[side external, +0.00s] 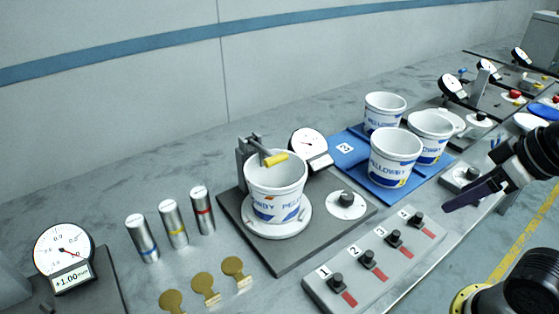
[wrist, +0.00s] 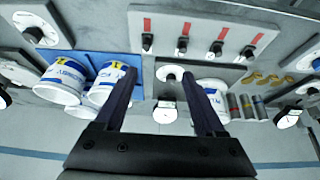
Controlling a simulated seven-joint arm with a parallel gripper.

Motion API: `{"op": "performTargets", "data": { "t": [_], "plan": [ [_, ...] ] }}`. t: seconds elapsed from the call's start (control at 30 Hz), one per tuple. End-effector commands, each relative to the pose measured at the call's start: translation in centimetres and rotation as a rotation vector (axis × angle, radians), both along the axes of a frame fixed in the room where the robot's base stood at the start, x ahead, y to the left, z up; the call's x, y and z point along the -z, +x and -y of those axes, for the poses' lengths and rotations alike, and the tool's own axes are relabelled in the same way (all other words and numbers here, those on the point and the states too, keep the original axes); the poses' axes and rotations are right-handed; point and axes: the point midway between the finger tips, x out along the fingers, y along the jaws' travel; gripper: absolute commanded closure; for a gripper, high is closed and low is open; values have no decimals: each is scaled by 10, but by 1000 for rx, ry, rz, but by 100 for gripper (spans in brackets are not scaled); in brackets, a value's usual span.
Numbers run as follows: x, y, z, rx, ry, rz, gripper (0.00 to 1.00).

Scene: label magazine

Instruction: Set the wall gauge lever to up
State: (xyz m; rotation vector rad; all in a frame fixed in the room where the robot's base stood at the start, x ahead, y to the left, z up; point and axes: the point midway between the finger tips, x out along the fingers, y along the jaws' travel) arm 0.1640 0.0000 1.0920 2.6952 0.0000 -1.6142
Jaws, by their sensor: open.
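A lever with a yellow grip (side external: 274,160) sits on a grey bracket (side external: 247,150) behind a white printed cup (side external: 276,188). Its grip lies near level, over the cup's opening. A round white gauge (side external: 308,145) stands just right of it; a gauge also shows in the wrist view (wrist: 167,113). I cannot tell for certain that this lever is the wall gauge lever. My gripper (side external: 458,203) is at the right, well apart from the lever. Its two dark fingers also show in the wrist view (wrist: 156,76), spread with nothing held. The yellow grip is not clear there.
A numbered panel with several black switches (side external: 338,284) lies in front, beside a white-based knob (side external: 346,203). Several cups stand on a blue mat (side external: 348,150) between lever and gripper. Metal cylinders (side external: 173,224), brass tags (side external: 205,284) and a digital dial gauge (side external: 66,258) are at left.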

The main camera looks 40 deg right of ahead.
Motion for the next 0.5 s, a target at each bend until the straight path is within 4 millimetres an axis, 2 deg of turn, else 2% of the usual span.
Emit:
{"op": "performTargets", "data": {
  "t": [0.13, 0.27, 0.3, 0.37, 0.5],
  "plan": [
    [0, 0, 0, 0, 0, 0, 28],
    [-2, 3, 0, -7, -4, 18, 7],
    [-5, 8, 0, -10, -3, 43, 0],
    [-12, 19, -3, -14, 6, 102, 0],
    [-46, 61, -12, -7, 61, 334, 0]
  ]
}}
